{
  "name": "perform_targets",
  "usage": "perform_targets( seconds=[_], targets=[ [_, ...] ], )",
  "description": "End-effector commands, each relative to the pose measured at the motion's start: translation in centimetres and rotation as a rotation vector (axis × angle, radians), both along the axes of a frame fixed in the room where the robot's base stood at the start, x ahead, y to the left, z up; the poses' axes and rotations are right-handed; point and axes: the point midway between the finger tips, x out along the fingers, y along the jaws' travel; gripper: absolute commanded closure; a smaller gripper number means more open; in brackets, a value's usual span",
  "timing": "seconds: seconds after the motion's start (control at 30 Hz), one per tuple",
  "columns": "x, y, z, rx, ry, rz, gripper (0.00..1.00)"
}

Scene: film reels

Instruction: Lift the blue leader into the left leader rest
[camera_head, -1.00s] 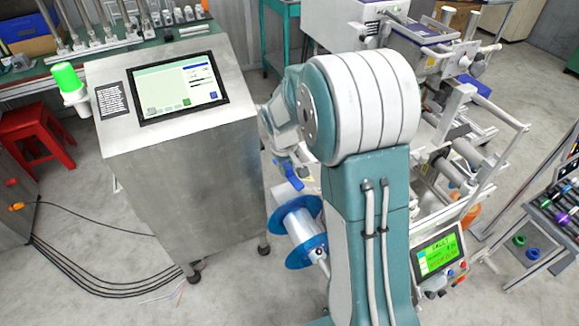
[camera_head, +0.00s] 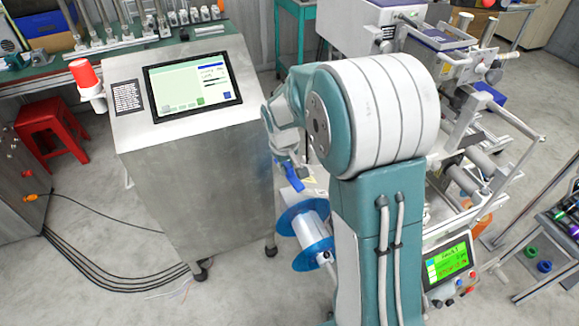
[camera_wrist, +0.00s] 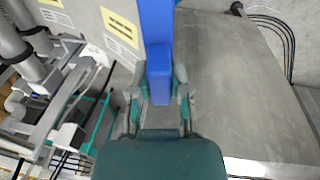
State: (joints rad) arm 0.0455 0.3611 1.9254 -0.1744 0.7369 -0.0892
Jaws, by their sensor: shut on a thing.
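The blue leader (camera_wrist: 158,30) is a blue strip with a thicker block at its near end, upright in the middle of the wrist view. My gripper (camera_wrist: 158,92) is shut on that block, with a finger on each side. In the head view a small blue piece (camera_head: 294,176) shows below my gripper, just above the blue-flanged reel (camera_head: 304,228). My arm hides much of this area, and the fingers are hard to make out there. I cannot pick out the left leader rest in either view.
A steel console (camera_head: 205,195) with a screen stands close left of my gripper. A red lamp (camera_head: 84,73) is on its side. Cables cross the floor at left.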

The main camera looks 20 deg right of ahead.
Motion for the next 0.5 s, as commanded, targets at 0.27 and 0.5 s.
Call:
perform_targets(
  seconds=[0.27, 0.5],
  targets=[
    [0.02, 0.06, 0.05, 0.000, 0.000, 0.000, 1.00],
    [0.01, 0.79, 0.52, 0.000, -0.001, 0.002, 1.00]
  ],
)
